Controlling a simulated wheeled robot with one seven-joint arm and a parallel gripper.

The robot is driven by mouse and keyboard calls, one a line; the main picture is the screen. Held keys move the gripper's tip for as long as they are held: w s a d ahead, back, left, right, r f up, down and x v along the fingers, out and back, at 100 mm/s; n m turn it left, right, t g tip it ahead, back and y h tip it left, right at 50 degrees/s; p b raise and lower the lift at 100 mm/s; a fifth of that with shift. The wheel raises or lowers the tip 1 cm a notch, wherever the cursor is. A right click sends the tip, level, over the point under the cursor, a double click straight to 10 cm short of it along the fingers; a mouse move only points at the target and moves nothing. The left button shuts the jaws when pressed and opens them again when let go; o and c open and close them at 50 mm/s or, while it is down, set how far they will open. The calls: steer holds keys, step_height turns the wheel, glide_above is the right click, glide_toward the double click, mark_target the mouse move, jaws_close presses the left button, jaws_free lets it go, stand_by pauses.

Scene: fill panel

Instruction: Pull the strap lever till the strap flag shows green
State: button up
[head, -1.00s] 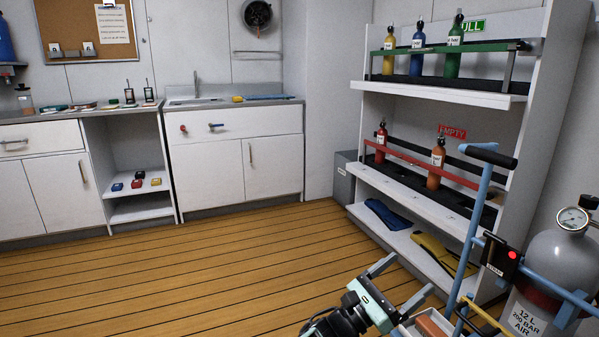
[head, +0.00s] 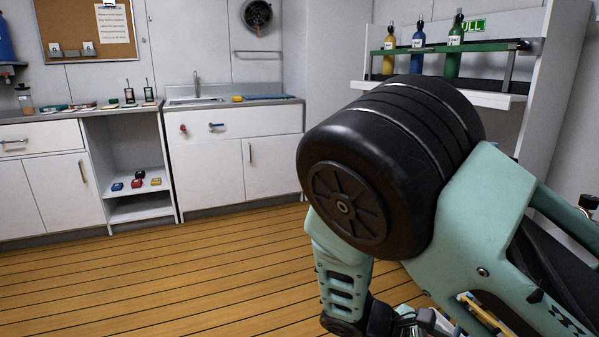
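My arm fills the right half of the head view and covers most of the trolley and the grey 12 L air cylinder. Only a dark bit of the cylinder's top fitting (head: 588,203) shows at the right edge. The strap flag box and its red mark are hidden behind my arm. A thin yellow bar (head: 484,313) shows low, beside my arm; I cannot tell whether it is the strap lever. My gripper (head: 424,322) is only partly in view at the bottom edge, and its fingers are too hidden to tell whether they are open or hold anything.
A shelf rack (head: 470,97) with yellow, blue and green bottles on top stands behind my arm; its lower shelves are hidden. White cabinets (head: 205,170) line the back wall. The wooden floor (head: 180,280) at left is clear.

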steer(key=s+a+r+m+t+y, duration=0.2)
steer(key=s+a+r+m+y, duration=0.5)
steer(key=s+a+r+y, duration=0.55)
step_height(320, 180, up, 30)
steer(key=s+d+p, duration=0.1)
steer(key=s+p, duration=0.1)
steer(key=p, duration=2.5)
steer(key=shift+d+p, duration=0.15)
steer(key=shift+p, duration=0.25)
steer(key=shift+f, duration=0.15)
